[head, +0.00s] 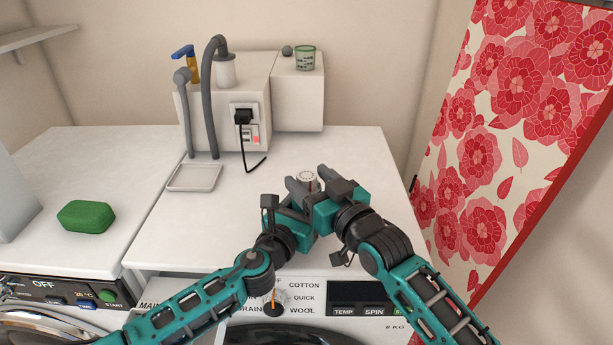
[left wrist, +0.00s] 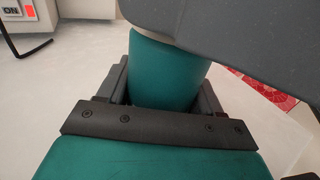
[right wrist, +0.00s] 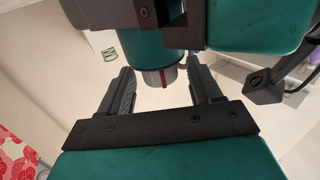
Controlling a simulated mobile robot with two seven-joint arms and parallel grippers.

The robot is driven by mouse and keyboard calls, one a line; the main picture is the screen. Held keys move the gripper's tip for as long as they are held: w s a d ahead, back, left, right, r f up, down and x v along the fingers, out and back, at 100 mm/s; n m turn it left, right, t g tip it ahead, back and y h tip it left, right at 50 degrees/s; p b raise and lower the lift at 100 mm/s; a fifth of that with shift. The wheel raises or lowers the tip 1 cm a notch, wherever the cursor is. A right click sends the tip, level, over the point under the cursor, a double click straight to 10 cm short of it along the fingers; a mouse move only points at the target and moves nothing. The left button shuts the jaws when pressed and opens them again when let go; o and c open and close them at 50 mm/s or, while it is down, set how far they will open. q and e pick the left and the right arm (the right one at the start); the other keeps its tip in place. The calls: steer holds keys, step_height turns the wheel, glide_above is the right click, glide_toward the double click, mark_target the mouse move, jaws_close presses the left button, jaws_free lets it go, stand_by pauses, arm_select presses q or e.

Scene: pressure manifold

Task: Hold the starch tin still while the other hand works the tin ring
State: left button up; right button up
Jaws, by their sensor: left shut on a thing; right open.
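The starch tin is a teal cylinder (left wrist: 168,70) between my left gripper's fingers (left wrist: 165,84) in the left wrist view. My left gripper is shut on it, above the white machine top. The tin ring (right wrist: 160,77) is a pale grey band with a red mark at the tin's end in the right wrist view. My right gripper (right wrist: 161,80) is open, its fingers on either side of the ring with gaps.
A green block (head: 86,216) lies on the left machine top. A shallow tray (head: 194,178) and a white box with socket and plug (head: 243,117) stand behind. A green cup (head: 305,58) sits on the lower box. A red floral panel (head: 487,150) bounds the right side.

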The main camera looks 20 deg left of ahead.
steer(key=shift+x, duration=0.9)
steer(key=shift+c, duration=0.3)
